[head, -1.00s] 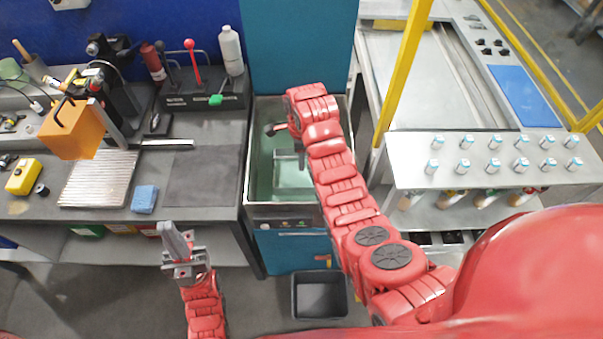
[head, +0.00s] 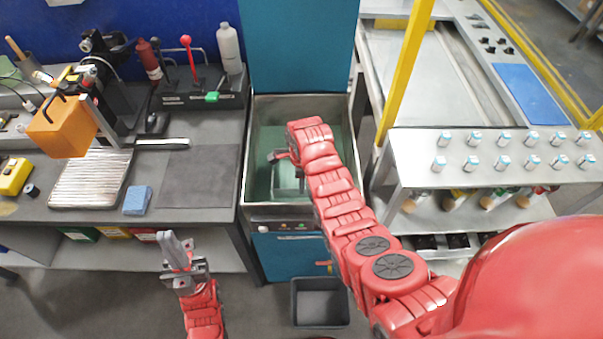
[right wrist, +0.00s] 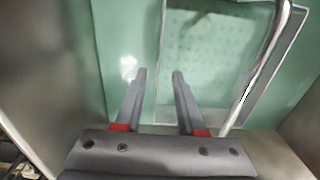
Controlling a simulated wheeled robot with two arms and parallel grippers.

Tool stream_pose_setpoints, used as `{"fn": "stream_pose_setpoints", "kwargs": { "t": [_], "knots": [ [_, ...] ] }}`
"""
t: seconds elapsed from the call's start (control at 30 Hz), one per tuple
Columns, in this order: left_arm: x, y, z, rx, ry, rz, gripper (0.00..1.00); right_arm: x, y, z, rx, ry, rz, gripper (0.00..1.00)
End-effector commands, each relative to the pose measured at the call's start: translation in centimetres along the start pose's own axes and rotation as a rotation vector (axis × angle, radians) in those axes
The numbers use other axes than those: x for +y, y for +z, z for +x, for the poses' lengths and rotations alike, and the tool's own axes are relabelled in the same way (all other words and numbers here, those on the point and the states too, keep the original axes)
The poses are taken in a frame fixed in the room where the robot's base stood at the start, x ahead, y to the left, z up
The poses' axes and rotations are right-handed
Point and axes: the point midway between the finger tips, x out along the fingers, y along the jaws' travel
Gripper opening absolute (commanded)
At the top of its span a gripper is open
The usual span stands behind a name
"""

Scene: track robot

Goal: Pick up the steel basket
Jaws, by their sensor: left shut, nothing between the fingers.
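The steel basket (right wrist: 215,62) sits low in the green-lined tank in the right wrist view. Its perforated floor and a bright steel bar along its right side show. In the head view it is mostly hidden under my right arm, with part of it (head: 287,180) showing. My right gripper (right wrist: 158,72) is over the tank, its fingers apart with nothing between them. The fingertips overlap the basket's left edge in the picture; contact cannot be told. My left gripper (head: 173,243) is shut and empty in front of the workbench.
The tank (head: 247,180) has steel walls around my right arm. A grey workbench (head: 200,178) with tools stands left. A shelf unit (head: 400,178) with several small blue-topped items and a yellow post (head: 403,65) stand right. A black bin (head: 319,302) is on the floor.

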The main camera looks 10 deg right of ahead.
Motion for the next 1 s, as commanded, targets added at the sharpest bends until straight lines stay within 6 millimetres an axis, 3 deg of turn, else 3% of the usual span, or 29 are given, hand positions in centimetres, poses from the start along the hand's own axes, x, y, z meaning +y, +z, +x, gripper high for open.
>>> {"fn": "stream_pose_setpoints", "kwargs": {
  "t": [0.2, 0.47, 0.83, 0.87, 1.0],
  "knots": [
    [-0.1, -0.3, 1.8, 0.000, 0.000, 0.000, 0.00, 0.4, -0.2, 1.9, 0.002, 0.006, 0.000, 0.39],
    [-0.1, -0.3, 1.7, 0.000, 0.000, 0.000, 0.00, 0.2, -0.2, 4.0, 0.001, 0.003, 0.001, 0.39],
    [-0.1, -0.3, 1.7, 0.001, 0.000, 0.000, 0.00, 0.2, -0.1, 4.4, 0.001, 0.000, 0.000, 0.39],
    [-0.1, -0.3, 1.7, 0.000, 0.000, 0.000, 0.00, 0.2, -0.1, 4.4, 0.001, 0.000, 0.000, 0.37],
    [-0.1, -0.3, 1.7, 0.000, 0.000, 0.000, 0.00, 0.2, -0.1, 4.4, 0.001, 0.001, 0.000, 0.12]
  ]
}}
